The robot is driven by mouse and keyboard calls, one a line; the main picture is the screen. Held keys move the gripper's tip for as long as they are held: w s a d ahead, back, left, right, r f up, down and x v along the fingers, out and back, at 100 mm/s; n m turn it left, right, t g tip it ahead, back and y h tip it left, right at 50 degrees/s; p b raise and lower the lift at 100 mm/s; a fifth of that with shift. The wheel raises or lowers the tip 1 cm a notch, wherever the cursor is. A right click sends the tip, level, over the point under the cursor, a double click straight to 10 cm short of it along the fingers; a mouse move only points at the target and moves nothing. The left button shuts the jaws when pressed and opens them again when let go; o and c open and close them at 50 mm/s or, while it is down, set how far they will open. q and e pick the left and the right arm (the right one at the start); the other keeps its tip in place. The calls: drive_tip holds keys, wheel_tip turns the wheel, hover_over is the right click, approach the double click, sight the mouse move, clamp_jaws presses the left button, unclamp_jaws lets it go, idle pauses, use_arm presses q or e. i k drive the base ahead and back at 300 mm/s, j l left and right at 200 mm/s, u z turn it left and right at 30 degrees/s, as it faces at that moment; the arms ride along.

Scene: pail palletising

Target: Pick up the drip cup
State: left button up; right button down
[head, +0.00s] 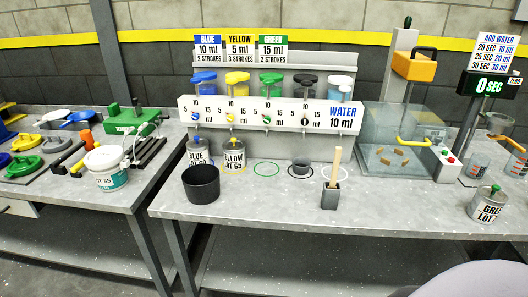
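A small, low dark grey cup (300,168) stands upright on the grey bench, below the fourth spout of the dispenser panel; it looks like the drip cup. A larger black open cup (201,186) stands nearer the front edge at the left of the same bench. Which of the two is called the drip cup is not labelled. Neither of my grippers is in view, and nothing holds either cup.
Pails labelled blue (199,153) and yellow (233,156) stand left of the small cup. A square holder with a wooden stick (330,195) stands in front right. Bench front is mostly clear.

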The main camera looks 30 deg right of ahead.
sight(301, 166)
drive_tip(key=z, duration=1.35)
